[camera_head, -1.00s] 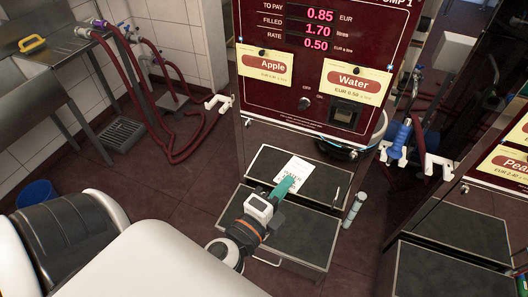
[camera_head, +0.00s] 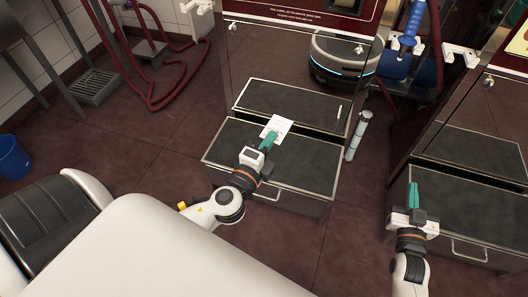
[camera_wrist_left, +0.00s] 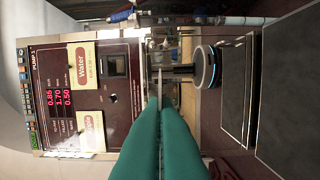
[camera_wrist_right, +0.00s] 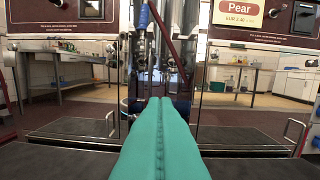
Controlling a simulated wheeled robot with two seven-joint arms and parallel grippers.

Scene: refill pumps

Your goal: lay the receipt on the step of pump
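The white receipt (camera_head: 281,125) is pinched in my left gripper (camera_head: 269,140), with its printed face up in the head view. It overlaps the front edge of the upper step (camera_head: 315,108) of the pump. The lower step (camera_head: 304,168) is below it; whether the receipt touches either is unclear. In the left wrist view the receipt (camera_wrist_left: 160,90) shows as a thin edge between the green fingers. The pump (camera_wrist_left: 62,85) reads 0.85, 1.70 and 0.50, with a Water label. My right gripper (camera_head: 413,192) is shut and empty, in front of the right-hand pump.
A clear tube (camera_head: 358,135) stands right of the steps. A round dark robot (camera_head: 341,62) sits behind. The neighbouring pump's step (camera_head: 470,212) is at right. A blue bucket (camera_head: 12,155) and floor drain (camera_head: 93,87) are at left. Both steps look bare.

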